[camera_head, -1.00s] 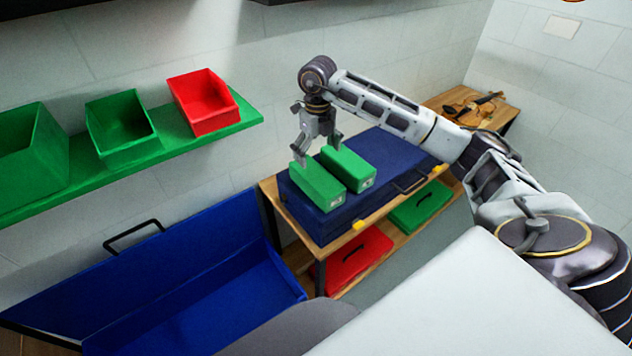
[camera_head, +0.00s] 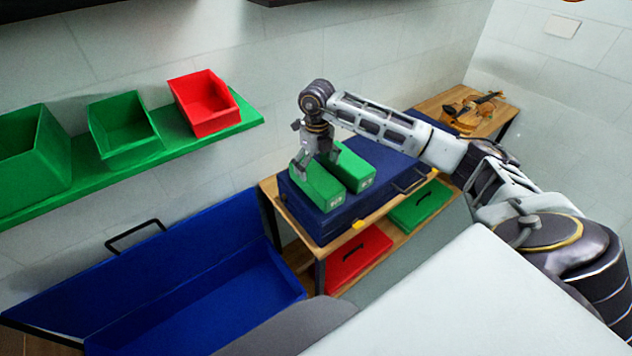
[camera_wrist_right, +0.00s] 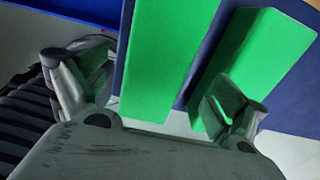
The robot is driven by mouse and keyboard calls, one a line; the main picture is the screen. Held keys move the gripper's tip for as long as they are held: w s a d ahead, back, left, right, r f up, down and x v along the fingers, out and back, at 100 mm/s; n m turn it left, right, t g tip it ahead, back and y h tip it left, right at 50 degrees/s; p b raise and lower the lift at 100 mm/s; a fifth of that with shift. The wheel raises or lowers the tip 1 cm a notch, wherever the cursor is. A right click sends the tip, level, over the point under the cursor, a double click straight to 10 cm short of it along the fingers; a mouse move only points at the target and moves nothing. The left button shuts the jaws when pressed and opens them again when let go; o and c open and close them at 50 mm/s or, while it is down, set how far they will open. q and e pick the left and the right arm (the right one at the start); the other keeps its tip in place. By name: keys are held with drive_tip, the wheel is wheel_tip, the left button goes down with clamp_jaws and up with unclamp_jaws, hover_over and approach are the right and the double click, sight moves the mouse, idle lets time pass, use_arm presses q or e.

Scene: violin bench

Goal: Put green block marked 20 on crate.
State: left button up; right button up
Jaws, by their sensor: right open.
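Two green blocks, a left one (camera_head: 316,188) and a right one (camera_head: 349,167), lie side by side on a closed blue case (camera_head: 300,211) on the wooden bench. Each has a small white label on its near end, too small to read, so I cannot tell which is marked 20. My right gripper (camera_head: 315,160) is open at the far end of the left block. In the right wrist view the left block (camera_wrist_right: 168,50) lies between the spread fingers, and the right finger overlaps the right block (camera_wrist_right: 262,55). My left gripper is not in view. I cannot tell which container is the crate.
A large open blue box (camera_head: 205,305) with a raised lid stands at lower left. A green shelf (camera_head: 190,140) holds green and red bins (camera_head: 203,102). Red (camera_head: 358,257) and green (camera_head: 420,207) cases lie under the bench top. A violin (camera_head: 470,110) lies at the back.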

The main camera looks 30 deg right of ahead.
sight(316, 174)
drive_tip(key=shift+a+f+p, duration=0.15)
drive_tip(key=shift+f+p, duration=0.3)
drive_tip(key=shift+f, duration=1.45)
drive_tip(key=shift+c, duration=0.3)
drive_tip(key=c, duration=1)
drive_tip(key=shift+c, duration=0.2)
drive_tip(key=shift+r+b, duration=0.85)
drive_tip(key=shift+r, duration=4.15)
